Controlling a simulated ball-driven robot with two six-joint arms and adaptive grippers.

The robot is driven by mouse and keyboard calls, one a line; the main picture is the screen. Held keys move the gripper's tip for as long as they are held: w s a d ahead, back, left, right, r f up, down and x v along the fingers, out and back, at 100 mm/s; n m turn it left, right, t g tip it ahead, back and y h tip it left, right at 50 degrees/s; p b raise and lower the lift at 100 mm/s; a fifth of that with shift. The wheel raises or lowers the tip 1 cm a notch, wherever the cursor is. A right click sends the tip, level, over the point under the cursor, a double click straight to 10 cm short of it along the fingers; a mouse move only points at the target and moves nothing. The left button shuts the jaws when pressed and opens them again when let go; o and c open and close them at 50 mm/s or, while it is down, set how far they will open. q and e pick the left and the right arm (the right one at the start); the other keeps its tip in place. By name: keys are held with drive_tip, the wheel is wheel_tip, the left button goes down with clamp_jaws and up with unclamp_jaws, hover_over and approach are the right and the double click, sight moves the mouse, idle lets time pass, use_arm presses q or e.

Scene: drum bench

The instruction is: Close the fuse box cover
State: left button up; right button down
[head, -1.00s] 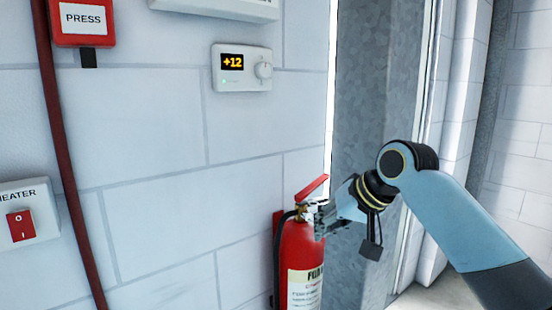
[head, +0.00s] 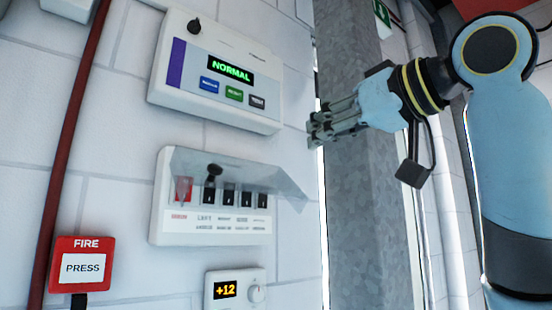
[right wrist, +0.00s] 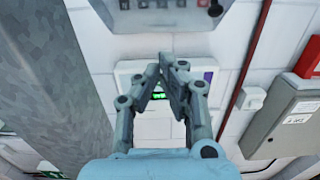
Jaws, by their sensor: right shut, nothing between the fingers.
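The fuse box (head: 212,226) is a white wall box with a row of dark switches and one red switch, left of centre in the head view. Its clear cover (head: 245,172) is hinged along the top and stands raised, tilted out from the wall over the switches. A dark knob shows near its middle. My right gripper (head: 318,128) is shut and empty, up and to the right of the cover, apart from it. In the right wrist view the gripper (right wrist: 168,62) shows its fingertips together, with the fuse box (right wrist: 150,22) at the top edge. My left gripper is out of view.
A white panel (head: 185,90) reading NORMAL is above the fuse box. A thermostat (head: 235,290) is below, and a red fire call point (head: 82,245) is lower left. A grey metal column (head: 360,200) stands to the right. A red pipe (head: 62,170) runs along the left.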

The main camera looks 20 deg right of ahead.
drive_tip(key=p, duration=0.3)
approach(244, 177)
wheel_tip(244, 177, up, 3)
drive_tip(key=d, duration=0.1)
use_arm(q)
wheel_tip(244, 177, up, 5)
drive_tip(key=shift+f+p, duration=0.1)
drive_tip(key=shift+p, duration=0.25)
use_arm(e)
drive_tip(key=w+f, duration=0.3)
drive_tip(key=shift+w+a, duration=0.15)
drive_tip(key=shift+f, duration=0.1)
